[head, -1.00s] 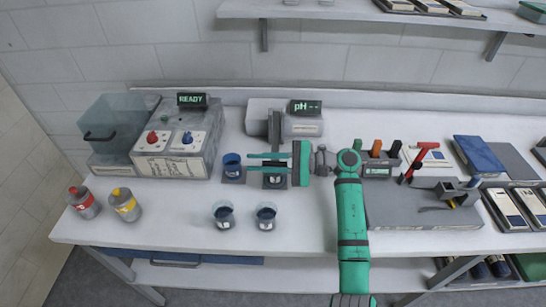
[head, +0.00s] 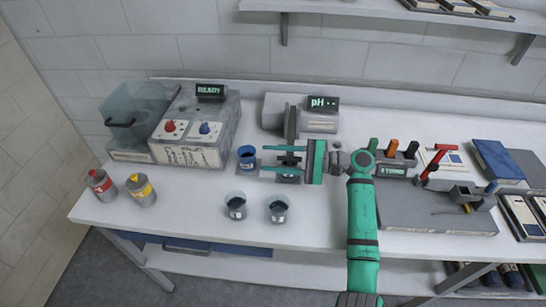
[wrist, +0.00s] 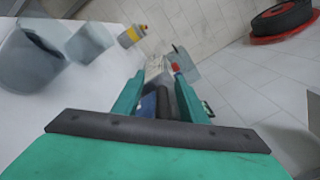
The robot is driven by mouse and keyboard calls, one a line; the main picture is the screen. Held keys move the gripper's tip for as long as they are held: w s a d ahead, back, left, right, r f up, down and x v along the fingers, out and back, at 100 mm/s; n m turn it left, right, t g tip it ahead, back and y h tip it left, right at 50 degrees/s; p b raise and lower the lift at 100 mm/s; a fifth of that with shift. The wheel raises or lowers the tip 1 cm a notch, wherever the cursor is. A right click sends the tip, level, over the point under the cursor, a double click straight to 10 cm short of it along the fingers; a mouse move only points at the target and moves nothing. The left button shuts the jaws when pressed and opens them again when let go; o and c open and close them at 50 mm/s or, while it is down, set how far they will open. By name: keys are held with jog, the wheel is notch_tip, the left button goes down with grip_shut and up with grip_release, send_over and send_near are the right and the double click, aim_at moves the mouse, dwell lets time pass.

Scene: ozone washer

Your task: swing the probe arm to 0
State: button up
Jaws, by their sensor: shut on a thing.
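The pH meter (head: 320,121) is a grey box at the back of the bench with a lit "pH" display. In the wrist view, a dark cylinder, seemingly part of the probe arm (wrist: 166,103), lies between the fingers. The angle scale cannot be read.
A blue cup (head: 247,157) stands just left of my fingertips. Two beakers (head: 236,206) (head: 278,209) stand in front. The washer (head: 195,130), showing READY, and red and yellow bottles (head: 102,186) (head: 141,190) are left.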

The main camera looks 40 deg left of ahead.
aim_at(303, 161)
jog(key=shift+f, duration=0.3)
jog(key=v, duration=1)
jog(key=shift+w+d+r, duration=0.1)
jog(key=shift+w+d, duration=0.1)
jog(key=shift+d, duration=0.05)
jog(key=shift+w+d+r, duration=0.1)
jog(key=shift+w+d, duration=0.05)
